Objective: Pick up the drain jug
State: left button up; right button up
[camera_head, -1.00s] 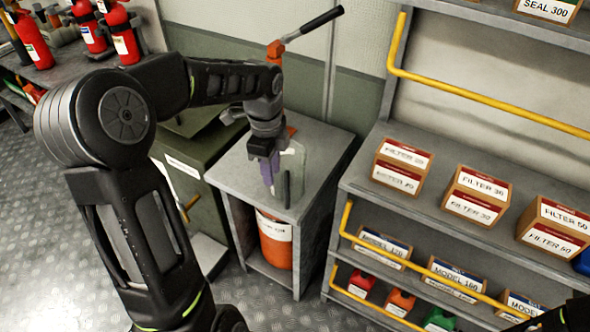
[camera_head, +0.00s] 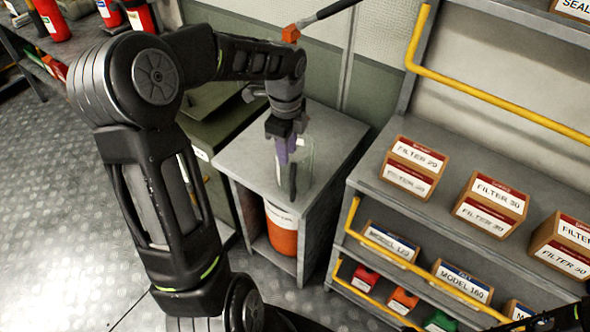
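The drain jug (camera_head: 306,160) appears as a clear, see-through vessel with a dark upright handle (camera_head: 292,184). It stands on top of a small grey cabinet (camera_head: 328,138). My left gripper (camera_head: 284,160) points down at the jug, its purplish fingers just above and behind the handle in the picture. I cannot tell whether they touch the jug, or how far apart they are. Part of the jug is hidden behind the gripper. A dark part at the lower right edge seems to belong to my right arm; its fingers cannot be made out.
An orange drum (camera_head: 281,230) sits inside the cabinet. A shelf unit to the right holds filter boxes (camera_head: 411,166) and model boxes (camera_head: 389,242), with yellow rails (camera_head: 500,104) in front. Red fire extinguishers (camera_head: 51,20) stand at the upper left. The floor (camera_head: 50,200) at left is clear.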

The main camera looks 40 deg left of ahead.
pick_arm(q)
jog(key=shift+f, duration=1.8)
jog(key=shift+s+f+p, duration=0.1)
jog(key=shift+f+p, duration=0.5)
jog(key=shift+f, duration=2)
grip_shut()
